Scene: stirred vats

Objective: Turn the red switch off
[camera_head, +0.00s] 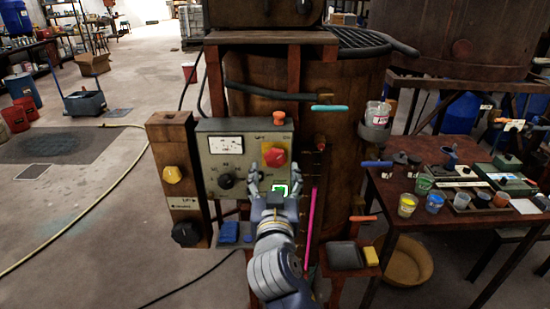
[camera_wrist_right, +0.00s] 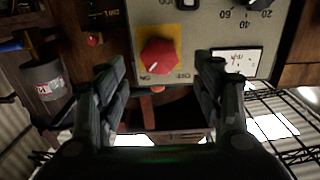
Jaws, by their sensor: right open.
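The red switch (camera_head: 275,157) is a red knob on a yellow plate on the grey control panel (camera_head: 208,150). In the right wrist view the red switch (camera_wrist_right: 160,56) has a many-sided edge and a short white pointer mark. My right gripper (camera_head: 267,176) is open and empty in front of the panel, just below the switch in the head view. In the wrist view the right gripper's fingers (camera_wrist_right: 162,78) are spread wide, and the switch shows beyond their tips, between them. Contact with the switch is not visible. My left gripper is not in view.
A black knob (camera_head: 226,181) and a meter (camera_head: 226,144) are on the same panel. A post with a yellow knob (camera_head: 173,174) stands to its left. At right, a table (camera_head: 385,203) holds cups and jars. The floor at left has free room.

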